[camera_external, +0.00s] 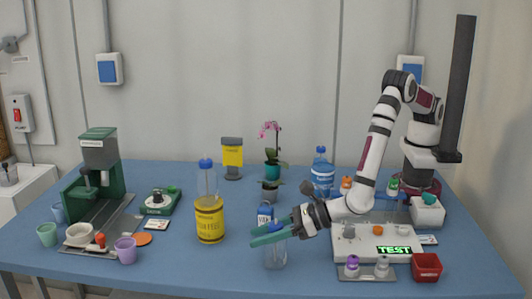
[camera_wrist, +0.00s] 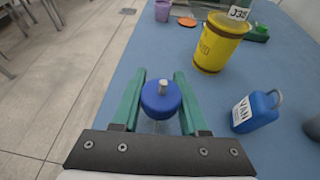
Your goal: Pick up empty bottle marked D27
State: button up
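A clear, empty-looking bottle (camera_external: 275,255) stands near the front edge of the table, partly hidden by my gripper (camera_external: 268,235). In the wrist view, a round blue cap (camera_wrist: 160,98) with a pale tip sits between the two green fingers of my gripper (camera_wrist: 160,80). The fingers are apart, one on each side of the cap, and a firm hold does not show. No D27 mark is readable on this bottle. In the wrist view, a label there seems to read J35 (camera_wrist: 238,13).
A blue VAN jug (camera_wrist: 255,111) stands right of my gripper. A purple cup (camera_external: 125,249) and a green machine (camera_external: 97,165) are left.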

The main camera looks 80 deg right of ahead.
grip_shut()
